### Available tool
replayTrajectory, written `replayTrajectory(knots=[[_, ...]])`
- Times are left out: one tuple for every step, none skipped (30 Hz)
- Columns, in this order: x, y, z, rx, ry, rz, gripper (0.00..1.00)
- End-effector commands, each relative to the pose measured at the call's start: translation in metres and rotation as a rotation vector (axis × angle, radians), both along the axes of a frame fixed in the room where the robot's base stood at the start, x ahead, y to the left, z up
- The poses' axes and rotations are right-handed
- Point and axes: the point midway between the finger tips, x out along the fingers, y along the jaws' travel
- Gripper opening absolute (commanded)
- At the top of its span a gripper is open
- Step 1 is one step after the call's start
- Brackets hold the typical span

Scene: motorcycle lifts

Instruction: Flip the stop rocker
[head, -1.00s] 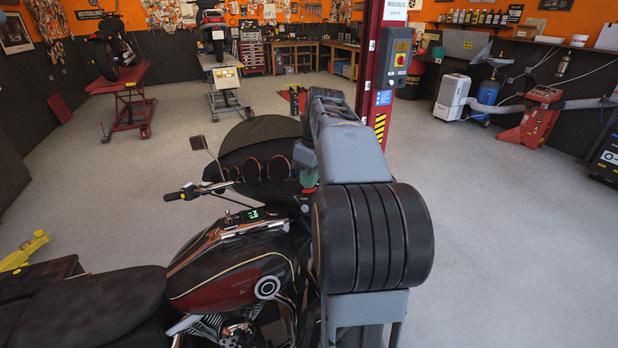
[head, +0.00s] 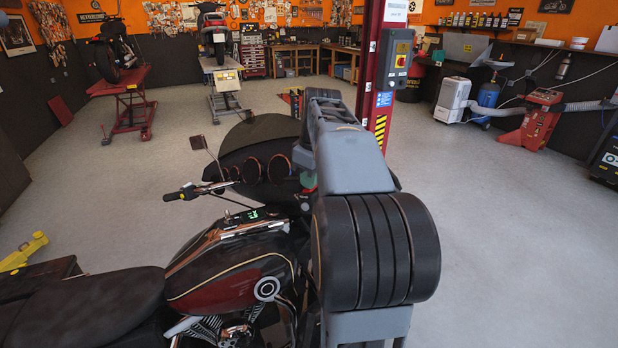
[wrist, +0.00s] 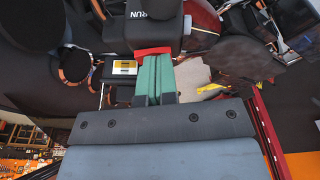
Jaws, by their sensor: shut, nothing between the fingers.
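In the wrist view, a black switch housing (wrist: 155,32) with white "RUN" lettering fills the top middle. The red rocker (wrist: 153,50) shows as a thin strip along its lower edge. My gripper (wrist: 155,60) has green fingers, closed together with nothing between them. Their tips reach up to the red strip and overlap it in the picture; I cannot tell whether they press on it.
The motorcycle (head: 225,275) stands at the lower left, with its left handlebar grip (head: 180,194) and windscreen (head: 262,135) near my arm. A red lift post (head: 385,75) with a control box (head: 401,52) rises behind.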

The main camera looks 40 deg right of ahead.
Motion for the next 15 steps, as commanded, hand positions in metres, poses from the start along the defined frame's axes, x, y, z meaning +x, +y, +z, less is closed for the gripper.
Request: replayTrajectory(knots=[[0.000,-0.002,0.001,0.000,0.000,-0.001,0.00],[0.001,-0.003,0.002,0.000,0.000,-0.001,0.00],[0.001,-0.004,0.002,0.000,0.000,-0.002,0.00],[0.002,-0.006,0.002,0.000,0.000,-0.002,0.00],[0.002,-0.007,0.002,0.000,0.000,-0.001,0.00],[0.003,-0.008,0.002,0.001,0.000,-0.001,0.00],[0.003,-0.010,0.003,0.001,0.000,-0.001,0.00],[0.004,-0.010,0.002,0.000,0.000,0.000,0.00],[0.004,-0.011,0.002,0.000,0.000,0.000,0.00],[0.004,-0.012,0.002,0.000,0.000,0.000,0.00],[0.005,-0.012,0.002,0.000,0.000,0.000,0.00],[0.005,-0.013,0.002,0.000,-0.001,0.000,0.00],[0.005,-0.013,0.002,-0.001,-0.001,0.000,0.00],[0.005,-0.013,0.002,-0.001,-0.001,0.000,0.00],[0.005,-0.012,0.001,-0.001,-0.001,0.000,0.00]])
